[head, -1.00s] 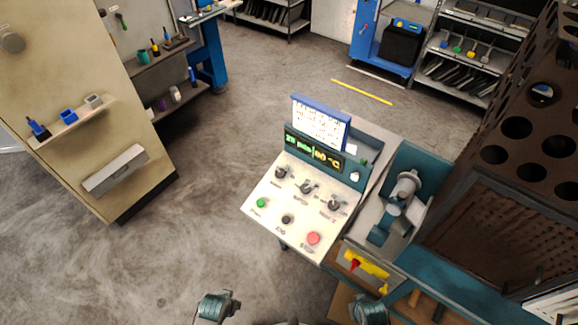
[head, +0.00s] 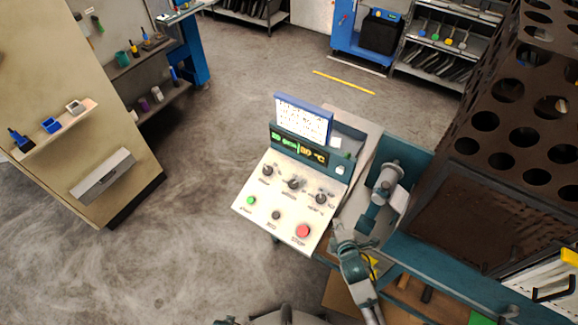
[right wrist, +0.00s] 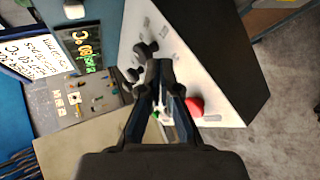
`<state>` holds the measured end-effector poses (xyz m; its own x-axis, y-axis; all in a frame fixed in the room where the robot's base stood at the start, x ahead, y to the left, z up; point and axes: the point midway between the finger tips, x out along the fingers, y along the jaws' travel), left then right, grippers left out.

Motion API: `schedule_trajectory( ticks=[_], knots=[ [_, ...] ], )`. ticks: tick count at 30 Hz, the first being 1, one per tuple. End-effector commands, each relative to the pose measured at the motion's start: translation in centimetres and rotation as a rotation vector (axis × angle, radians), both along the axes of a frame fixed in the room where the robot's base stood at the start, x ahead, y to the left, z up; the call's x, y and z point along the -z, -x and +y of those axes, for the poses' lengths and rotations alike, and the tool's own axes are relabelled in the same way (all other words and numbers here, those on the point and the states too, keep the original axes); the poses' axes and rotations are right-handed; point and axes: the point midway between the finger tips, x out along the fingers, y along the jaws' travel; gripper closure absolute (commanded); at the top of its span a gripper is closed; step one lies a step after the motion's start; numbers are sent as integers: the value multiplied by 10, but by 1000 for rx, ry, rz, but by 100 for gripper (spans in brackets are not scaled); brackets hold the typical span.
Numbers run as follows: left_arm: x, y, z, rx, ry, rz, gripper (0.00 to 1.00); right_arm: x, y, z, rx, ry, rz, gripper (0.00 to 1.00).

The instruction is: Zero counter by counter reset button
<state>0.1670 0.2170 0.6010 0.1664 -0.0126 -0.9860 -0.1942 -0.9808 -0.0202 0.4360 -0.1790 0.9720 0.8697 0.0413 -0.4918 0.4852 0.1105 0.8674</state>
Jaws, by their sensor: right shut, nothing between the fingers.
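The control panel (head: 262,214) has a lit display (head: 298,146) with green and yellow characters, also in the right wrist view (right wrist: 86,45). The digits are too small to read surely. A white button (head: 340,170) is right of the display. Along the panel's front are a green button (head: 250,200), a black button (head: 276,215) and a red button (head: 303,231). Which one is the counter reset I cannot read. My right gripper (head: 338,226) is shut and empty, near the panel's right edge; the right wrist view shows its fingertips (right wrist: 160,66) over the panel.
Several black knobs (head: 294,183) stand on the panel. A blue-framed sheet (head: 303,119) rises behind it. A grey machine part (head: 385,185) on a teal base is to the right. A brown perforated housing (head: 480,150) fills the far right. Floor on the left is clear.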

Motion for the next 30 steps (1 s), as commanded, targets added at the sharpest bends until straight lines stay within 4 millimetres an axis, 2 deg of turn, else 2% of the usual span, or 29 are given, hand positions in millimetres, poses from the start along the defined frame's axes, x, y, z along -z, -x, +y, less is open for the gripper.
schedule_trajectory(
  ticks=[1,3,6,10,15,25,30],
  knots=[
    [25,24,4,3,-4,24,60,-8,-17,7,-84,120,-75,100],
    [50,52,9,7,-6,40,60,-21,-35,16,-189,291,-177,100],
    [73,88,16,11,-9,58,60,-34,-53,29,-299,496,-297,100],
    [88,120,23,16,-12,71,60,-46,-66,40,-380,673,-400,100],
    [92,133,25,18,-12,75,60,-52,-70,45,-413,756,-446,100],
    [93,134,25,18,-12,76,60,-51,-71,44,-412,755,-445,100],
    [96,134,25,18,-12,76,60,-51,-81,37,-411,756,-446,100]
  ],
)
